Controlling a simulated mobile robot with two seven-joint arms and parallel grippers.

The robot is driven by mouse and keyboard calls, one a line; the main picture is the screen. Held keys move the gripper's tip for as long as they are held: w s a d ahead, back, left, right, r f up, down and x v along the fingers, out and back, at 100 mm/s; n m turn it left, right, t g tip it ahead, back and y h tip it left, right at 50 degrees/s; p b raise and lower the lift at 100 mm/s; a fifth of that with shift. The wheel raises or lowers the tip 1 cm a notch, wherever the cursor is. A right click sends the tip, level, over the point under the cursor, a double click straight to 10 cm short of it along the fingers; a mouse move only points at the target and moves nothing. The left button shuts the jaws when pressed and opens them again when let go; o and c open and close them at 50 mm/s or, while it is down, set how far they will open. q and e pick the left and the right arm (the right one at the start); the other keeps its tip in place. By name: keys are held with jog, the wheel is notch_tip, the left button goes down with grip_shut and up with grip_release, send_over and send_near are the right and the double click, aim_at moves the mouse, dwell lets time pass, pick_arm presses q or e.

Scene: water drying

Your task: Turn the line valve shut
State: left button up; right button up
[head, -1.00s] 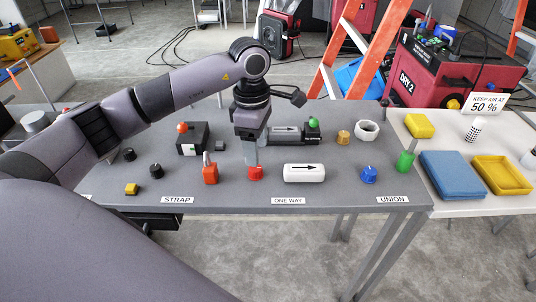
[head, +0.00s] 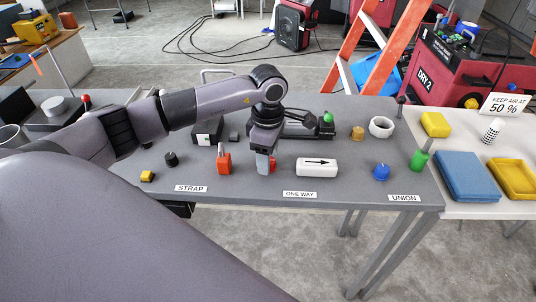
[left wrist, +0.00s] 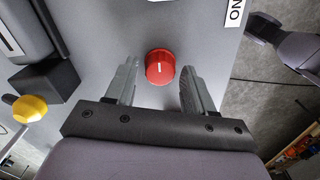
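A red round knob (left wrist: 160,67) with a white line on its top sits on the grey table. In the left wrist view it stands between the two fingers of my open left gripper (left wrist: 158,87), with gaps on both sides. In the head view, my left gripper (head: 264,167) points down over the knob and partly hides it; only some red (head: 272,164) shows beside the fingers. No lettering on the knob names it as the line valve. My right gripper is in neither view.
A white block with a black arrow (head: 317,168) lies right of the knob. An orange padlock-like piece (head: 224,164) stands to its left. A blue knob (head: 381,172) and green cylinder (head: 419,161) are farther right. A "ONE WAY" label (head: 300,194) marks the near edge.

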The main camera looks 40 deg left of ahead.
pick_arm(q)
jog(key=c, duration=0.7)
jog(key=shift+c, duration=0.2)
jog(key=n, duration=0.3)
jog(key=shift+n+b, duration=0.35)
jog(key=shift+n, duration=0.05)
jog(key=n, duration=0.4)
jog(key=shift+n, duration=0.3)
jog(key=n, duration=0.4)
jog(key=shift+n, duration=0.3)
jog(key=n, duration=0.4)
jog(key=shift+d+n, duration=0.1)
jog(key=shift+n, duration=0.3)
jog(key=shift+r, duration=0.1)
